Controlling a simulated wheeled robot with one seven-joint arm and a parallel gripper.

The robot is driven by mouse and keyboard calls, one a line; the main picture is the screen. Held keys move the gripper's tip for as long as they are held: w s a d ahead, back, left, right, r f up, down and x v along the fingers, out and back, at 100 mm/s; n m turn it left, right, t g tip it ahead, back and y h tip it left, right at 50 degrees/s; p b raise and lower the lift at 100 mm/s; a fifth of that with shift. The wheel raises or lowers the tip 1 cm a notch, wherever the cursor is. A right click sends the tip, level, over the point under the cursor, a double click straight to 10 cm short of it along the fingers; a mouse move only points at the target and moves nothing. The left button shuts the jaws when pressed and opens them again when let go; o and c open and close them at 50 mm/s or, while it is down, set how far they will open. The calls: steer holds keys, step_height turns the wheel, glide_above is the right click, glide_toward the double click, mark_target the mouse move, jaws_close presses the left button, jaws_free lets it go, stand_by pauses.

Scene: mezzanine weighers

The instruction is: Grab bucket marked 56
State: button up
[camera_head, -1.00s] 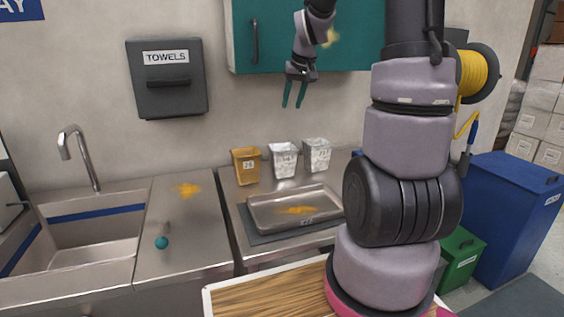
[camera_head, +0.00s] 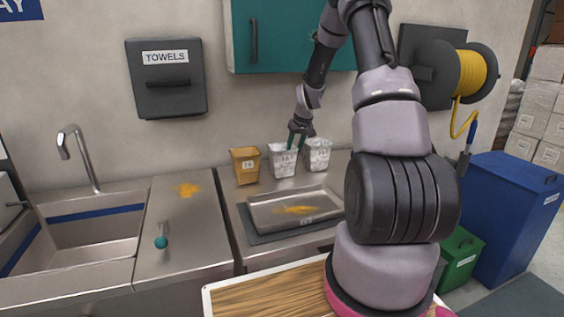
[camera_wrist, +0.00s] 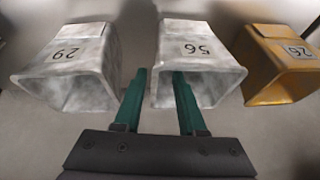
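The bucket marked 56 (camera_wrist: 198,62) is a grey-white mottled bucket in the middle of the wrist view, its number upside down there. In the head view it is the middle bucket (camera_head: 281,163) of a row of three on the steel counter. My gripper (camera_wrist: 160,75) is open. Its two green fingers reach to the bucket's near end, one at its left edge and one overlapping its opening. I cannot tell whether they touch it. In the head view my gripper (camera_head: 297,143) is at the bucket's upper right.
A mottled bucket marked 29 (camera_wrist: 70,62) and an orange bucket marked 26 (camera_wrist: 278,65) stand close on either side. A steel tray (camera_head: 262,224) with yellow powder lies in front. A sink with a tap (camera_head: 80,150) is at left.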

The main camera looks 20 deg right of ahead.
steer(key=x, duration=0.5)
steer(key=shift+d, duration=0.3)
jaws_close()
steer(key=shift+r, duration=0.1)
stand_by(0.9)
